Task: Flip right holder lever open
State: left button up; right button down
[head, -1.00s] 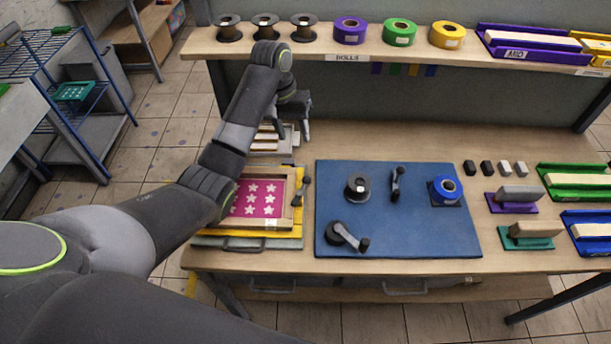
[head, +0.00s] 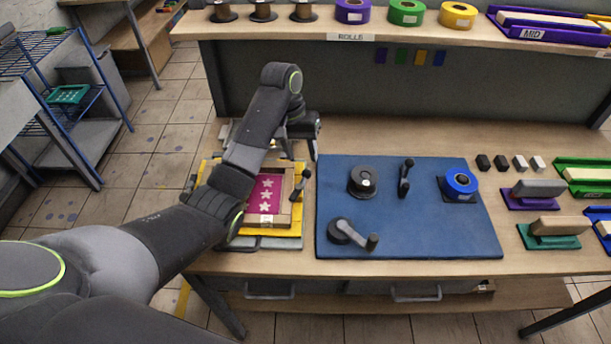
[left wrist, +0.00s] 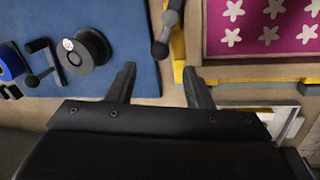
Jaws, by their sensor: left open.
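The right holder lever (head: 301,184) is a dark bar with a round knob, standing at the right side of the printing frame. It also shows in the left wrist view (left wrist: 168,28), with its knob end towards my gripper. The wooden frame (head: 292,213) holds a magenta screen with white stars on a yellow base; my arm covers its left part. My left gripper (head: 304,145) is open and empty, just beyond the lever. In the left wrist view its fingers (left wrist: 160,74) are apart, with the knob ahead of the gap and not touching. My right gripper is out of view.
A blue mat (head: 400,238) right of the lever carries a black spool (head: 361,181), a crank (head: 350,235), another lever (head: 405,177) and a blue roll (head: 460,184). A shelf (head: 420,36) with rolls runs behind. Blocks and trays stand at the right.

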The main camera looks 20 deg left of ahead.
aim_at(306, 170)
pick_arm(q)
jog(key=f+b, duration=0.1)
jog(key=f, duration=0.1)
jog(key=f+b, duration=0.1)
jog(key=shift+d+f+b, duration=0.35)
jog(key=shift+d+f, duration=0.15)
jog(key=shift+f, duration=0.15)
jog(key=shift+d+f+p, duration=0.15)
jog(key=shift+f+p, duration=0.2)
jog(key=shift+f, duration=0.6)
